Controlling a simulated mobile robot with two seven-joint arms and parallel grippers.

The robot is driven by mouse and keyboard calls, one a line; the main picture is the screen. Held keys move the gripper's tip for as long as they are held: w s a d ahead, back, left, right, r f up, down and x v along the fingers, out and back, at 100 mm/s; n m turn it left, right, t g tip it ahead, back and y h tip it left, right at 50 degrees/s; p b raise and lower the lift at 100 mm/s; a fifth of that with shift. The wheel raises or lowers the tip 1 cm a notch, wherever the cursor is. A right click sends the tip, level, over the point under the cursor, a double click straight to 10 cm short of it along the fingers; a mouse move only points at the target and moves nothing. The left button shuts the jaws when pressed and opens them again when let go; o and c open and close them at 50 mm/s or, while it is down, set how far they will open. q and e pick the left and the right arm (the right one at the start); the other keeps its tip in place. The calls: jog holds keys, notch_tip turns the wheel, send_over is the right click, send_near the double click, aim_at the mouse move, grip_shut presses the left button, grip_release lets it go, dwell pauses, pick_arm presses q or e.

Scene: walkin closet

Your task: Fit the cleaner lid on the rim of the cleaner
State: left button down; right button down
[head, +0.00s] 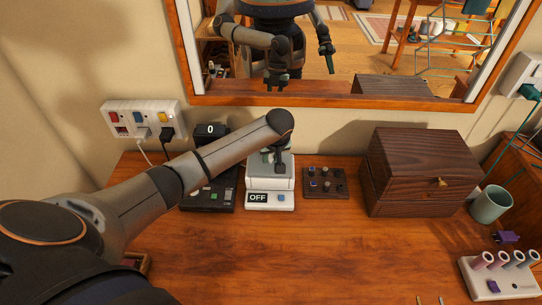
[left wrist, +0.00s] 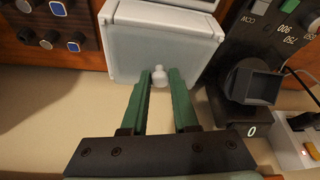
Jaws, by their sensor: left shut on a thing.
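The cleaner (head: 270,198) is a white box with an OFF label, standing on the wooden tabletop in the head view. The cleaner lid (left wrist: 155,50) is a pale grey square with a small white knob (left wrist: 159,77) in the left wrist view. My left gripper (head: 280,168) is over the cleaner, its green fingers (left wrist: 160,78) shut on the lid's knob. The lid is at the cleaner's top; my gripper partly hides it in the head view. I cannot tell whether it sits flush on the rim. My right gripper is not directly in view.
A black device (head: 208,198) stands close left of the cleaner, a dark knob panel (head: 326,183) close right. Further right are a brown wooden box (head: 415,172) and a green-grey mug (head: 491,204). A mirror (head: 350,99) hangs behind. The front tabletop is mostly clear.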

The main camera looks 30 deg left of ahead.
pick_arm(q)
jog(key=c, duration=0.6)
grip_release()
jog(key=v, duration=1.2)
jog(key=shift+r, duration=0.25)
